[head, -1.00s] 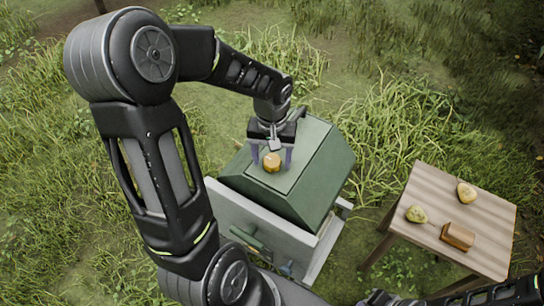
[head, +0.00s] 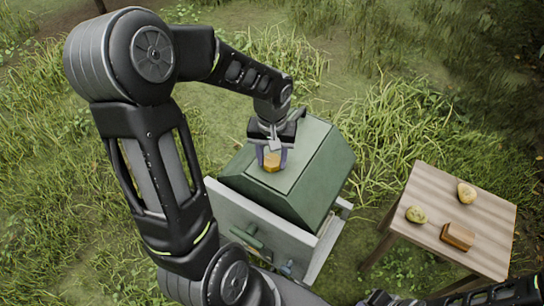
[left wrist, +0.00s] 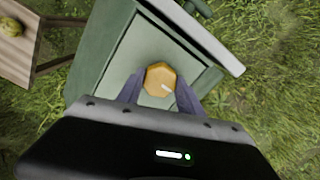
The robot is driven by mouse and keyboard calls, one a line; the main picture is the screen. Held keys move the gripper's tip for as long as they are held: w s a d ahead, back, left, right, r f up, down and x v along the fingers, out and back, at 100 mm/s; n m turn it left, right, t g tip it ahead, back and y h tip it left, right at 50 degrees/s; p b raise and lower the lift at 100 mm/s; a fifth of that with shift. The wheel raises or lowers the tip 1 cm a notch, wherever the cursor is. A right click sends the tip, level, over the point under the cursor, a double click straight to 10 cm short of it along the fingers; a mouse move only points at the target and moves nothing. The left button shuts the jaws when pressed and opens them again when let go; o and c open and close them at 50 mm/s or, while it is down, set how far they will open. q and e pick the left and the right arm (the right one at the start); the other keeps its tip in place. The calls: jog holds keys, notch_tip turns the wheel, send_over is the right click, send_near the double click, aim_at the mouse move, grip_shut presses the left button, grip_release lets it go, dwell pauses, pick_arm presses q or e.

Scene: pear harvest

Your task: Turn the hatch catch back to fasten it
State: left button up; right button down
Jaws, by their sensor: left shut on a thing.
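The hatch catch (head: 272,162) is a yellow-orange knob on the sloping top of a green box (head: 322,180). It also shows in the left wrist view (left wrist: 160,80), with a short pale mark on its face. My left gripper (head: 272,160) comes down from above and is shut on the catch, one finger on each side of it. The hatch panel (left wrist: 133,60) around the catch lies flat in the box top. The fingers cover the sides of the catch. My right gripper is not clearly seen; only dark parts of the right arm show at the bottom right.
A wooden table (head: 428,185) stands to the right with two pears (head: 466,194) (head: 416,214) and a brown block (head: 458,236) on it. The box has a pale front board (head: 260,225) with a green handle (head: 246,236). Grass surrounds everything.

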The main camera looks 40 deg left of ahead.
pick_arm(q)
jog(key=shift+m, duration=0.5)
jog(key=m, duration=0.3)
jog(key=shift+m, duration=0.3)
jog(key=m+p, duration=0.1)
jog(key=m, duration=0.3)
jog(key=m+p, duration=0.1)
jog(key=m, duration=0.4)
jog(key=shift+w+r, duration=0.1)
jog(key=m+p, duration=0.1)
jog(key=m, duration=0.3)
jog(key=shift+m, duration=0.3)
jog(key=o, duration=1.4)
